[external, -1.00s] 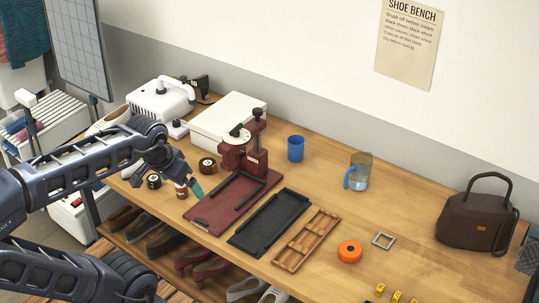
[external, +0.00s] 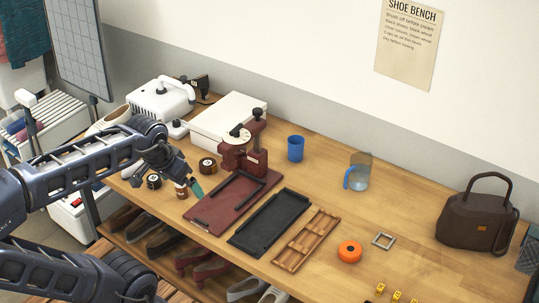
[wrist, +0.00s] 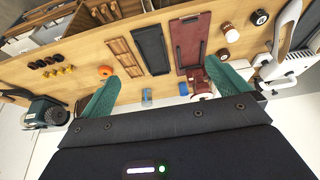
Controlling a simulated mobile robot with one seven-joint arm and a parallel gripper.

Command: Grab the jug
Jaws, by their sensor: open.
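The jug (external: 362,170) is clear with a blue handle on its left side. It stands upright toward the back of the bench, right of a blue cup (external: 296,149). In the wrist view a small pale-blue shape between my fingers looks like the jug (wrist: 147,97), seen from a distance. My gripper (external: 190,188) is at the left of the bench, well apart from the jug. Its teal fingers spread wide in the wrist view (wrist: 168,85), with nothing between them at close range.
A red press (external: 240,155) with a maroon tray (external: 215,215), a black tray (external: 270,222) and a wooden tray (external: 305,240) lie between my gripper and the jug. An orange roll (external: 349,252), a metal square (external: 383,240) and a brown bag (external: 475,220) are nearby. Bench around the jug is clear.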

